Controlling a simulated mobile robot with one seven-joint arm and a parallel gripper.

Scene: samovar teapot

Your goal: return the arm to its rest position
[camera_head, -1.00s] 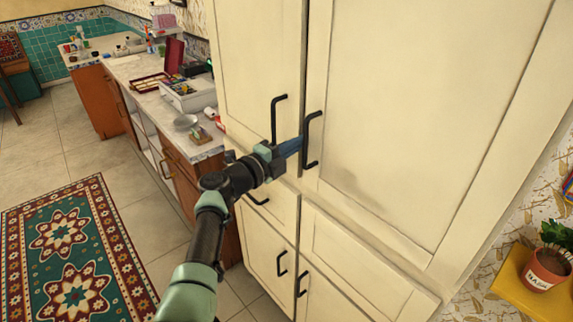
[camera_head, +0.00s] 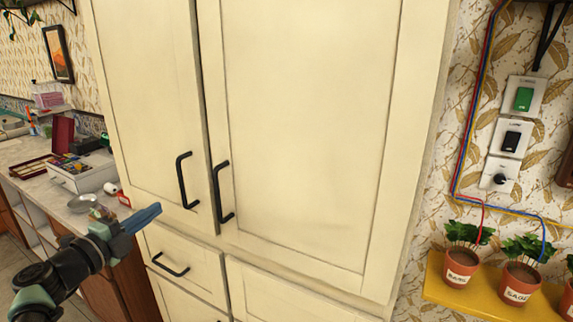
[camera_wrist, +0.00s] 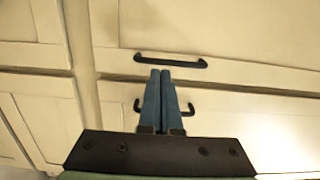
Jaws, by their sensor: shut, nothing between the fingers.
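My gripper (camera_head: 148,214) is at the lower left in the head view, in front of the cream cabinet (camera_head: 310,110) and left of its two upright black door handles. Its blue fingers are together and hold nothing. In the wrist view my gripper (camera_wrist: 160,72) points at the cabinet front, with a black handle (camera_wrist: 170,61) just beyond the fingertips. Another black handle shows partly behind the fingers. Both upper cabinet doors look closed. My arm reaches in from the lower left corner.
A counter (camera_head: 30,152) with a white box (camera_head: 84,173), a bowl (camera_head: 82,203) and small items stands left of the cabinet. At the right, a yellow shelf (camera_head: 440,290) holds potted plants below wall switches (camera_head: 511,138). A drawer handle (camera_head: 171,265) juts out below the doors.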

